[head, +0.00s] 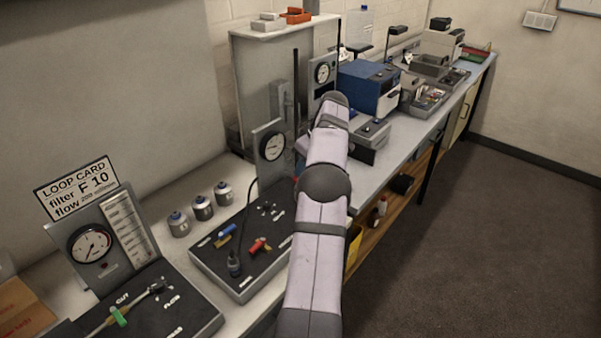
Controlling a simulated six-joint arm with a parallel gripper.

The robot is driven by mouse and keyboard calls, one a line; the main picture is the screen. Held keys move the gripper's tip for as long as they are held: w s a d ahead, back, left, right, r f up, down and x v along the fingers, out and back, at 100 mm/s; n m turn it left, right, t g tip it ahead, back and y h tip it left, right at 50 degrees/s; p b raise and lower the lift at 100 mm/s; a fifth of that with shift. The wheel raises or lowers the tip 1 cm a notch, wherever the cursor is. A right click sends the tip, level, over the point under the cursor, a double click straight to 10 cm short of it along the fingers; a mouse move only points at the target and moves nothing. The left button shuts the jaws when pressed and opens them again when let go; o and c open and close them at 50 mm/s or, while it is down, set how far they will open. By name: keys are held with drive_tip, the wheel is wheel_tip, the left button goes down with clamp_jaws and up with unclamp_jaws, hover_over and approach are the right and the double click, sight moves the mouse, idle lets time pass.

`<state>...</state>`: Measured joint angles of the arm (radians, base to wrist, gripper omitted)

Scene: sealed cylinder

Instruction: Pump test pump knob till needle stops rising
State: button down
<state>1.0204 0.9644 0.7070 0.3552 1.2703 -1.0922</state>
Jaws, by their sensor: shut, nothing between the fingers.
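A dark test board (215,262) lies on the bench at centre left. A black upright knob-like piece (234,264) stands near its front left; I cannot tell for certain that it is the pump knob. A round gauge (272,146) on a grey upright plate stands behind the board; its needle is too small to read. A second gauge (322,73) stands farther back, and a third (90,245) is at the left. My arm reaches away over the bench and hides part of the board and bench. My gripper is hidden beyond the arm.
Blue (227,230) and red (258,246) handles sit on the board. Several metal canisters (202,207) stand behind it. A loop card (77,188) tops the left panel. A blue machine (368,88) stands farther back. The floor (450,250) at right is clear.

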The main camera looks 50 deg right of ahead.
drive_tip(key=shift+f+b, duration=0.35)
drive_tip(key=shift+f, duration=0.4)
idle(0.6)
wheel_tip(320, 180, up, 9)
drive_tip(key=p, duration=0.9)
drive_tip(key=shift+r, duration=0.15)
idle(0.4)
drive_tip(key=shift+r+b, duration=0.35)
drive_tip(key=shift+r, duration=0.3)
drive_tip(key=shift+f, duration=0.1)
